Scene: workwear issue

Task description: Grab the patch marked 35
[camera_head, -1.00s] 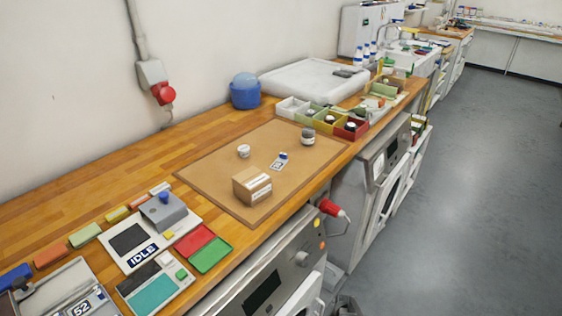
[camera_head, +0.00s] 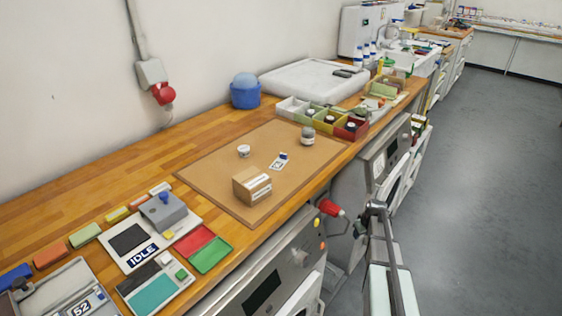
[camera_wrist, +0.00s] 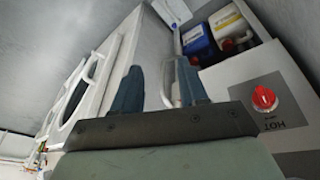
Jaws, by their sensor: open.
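A small white patch (camera_head: 278,163) with dark print and a blue part at its upper end lies on the brown mat (camera_head: 215,160). Its number is too small to read for certain. My gripper (camera_wrist: 160,88) is open, with two dark blue-grey fingers apart and nothing between them in the wrist view. In the head view my arm rises at the lower right, in front of the bench and below its top, well away from the patch. The patch is not in the wrist view.
On the mat stand a cardboard box (camera_head: 252,186), a white cup (camera_head: 244,151) and a grey-lidded jar (camera_head: 308,135). Coloured bins (camera_head: 350,128) stand behind. A device (camera_head: 150,235) reads IDLE; another plate (camera_head: 82,305) reads 52. A red knob (camera_wrist: 264,98) and bottles show in the wrist view.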

